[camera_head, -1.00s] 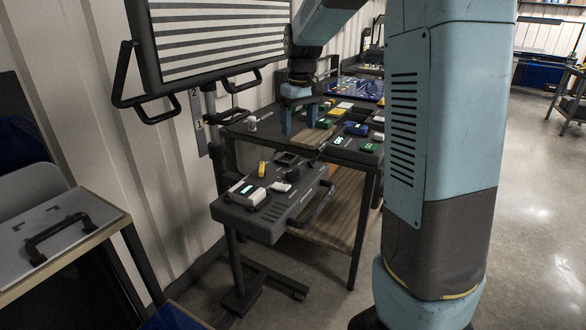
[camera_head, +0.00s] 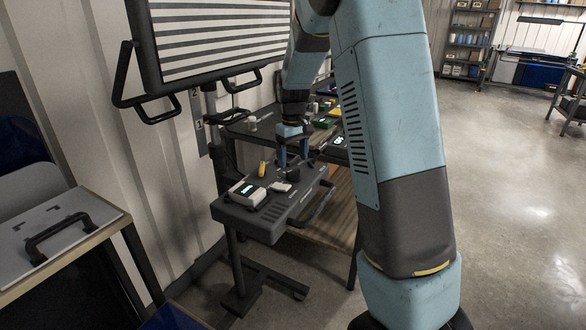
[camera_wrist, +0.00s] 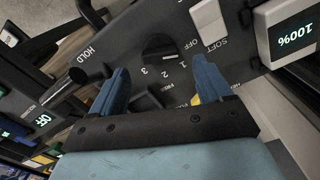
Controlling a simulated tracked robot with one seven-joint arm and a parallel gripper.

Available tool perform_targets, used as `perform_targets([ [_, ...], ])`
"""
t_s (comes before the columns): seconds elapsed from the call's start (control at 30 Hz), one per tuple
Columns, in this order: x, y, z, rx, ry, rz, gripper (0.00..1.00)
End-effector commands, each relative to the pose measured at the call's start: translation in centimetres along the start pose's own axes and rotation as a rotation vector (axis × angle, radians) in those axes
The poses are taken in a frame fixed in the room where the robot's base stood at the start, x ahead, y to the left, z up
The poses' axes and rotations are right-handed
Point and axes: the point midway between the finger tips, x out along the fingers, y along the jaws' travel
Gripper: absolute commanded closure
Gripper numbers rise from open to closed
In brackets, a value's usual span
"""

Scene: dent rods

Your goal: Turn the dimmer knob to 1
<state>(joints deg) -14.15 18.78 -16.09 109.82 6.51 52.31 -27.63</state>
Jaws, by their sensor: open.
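The dimmer knob, a black round knob (camera_wrist: 160,47) with OFF, 1, 2 and 3 printed around it, sits on the dark control panel (camera_wrist: 135,27) in the wrist view. In the head view the knob (camera_head: 292,174) is a small dark shape on the panel (camera_head: 270,222). My gripper (camera_wrist: 162,77) is open, its two blue fingers pointing toward the panel on either side of the knob's near side, with no clear contact. In the head view my gripper (camera_head: 292,160) hangs just above the knob.
A white SOFT rocker (camera_wrist: 208,22) stands near the knob. A black handle-like part marked HOLD (camera_wrist: 90,70) lies left of my fingers. A yellow piece (camera_head: 262,168) stands on the panel. A cluttered table (camera_head: 325,132) stands behind.

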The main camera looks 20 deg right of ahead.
Motion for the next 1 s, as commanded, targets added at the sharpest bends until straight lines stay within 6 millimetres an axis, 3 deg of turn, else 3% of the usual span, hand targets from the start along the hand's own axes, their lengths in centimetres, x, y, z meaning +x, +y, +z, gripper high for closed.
perform_targets([
  [0.1,1.9,0.0,0.1,0.000,-0.003,0.000,0.21],
  [0.3,3.9,0.0,0.0,0.000,0.000,0.000,0.21],
  [0.7,4.4,0.0,0.0,0.000,0.001,0.001,0.21],
  [1.0,4.4,0.0,0.0,0.000,0.001,0.001,0.49],
])
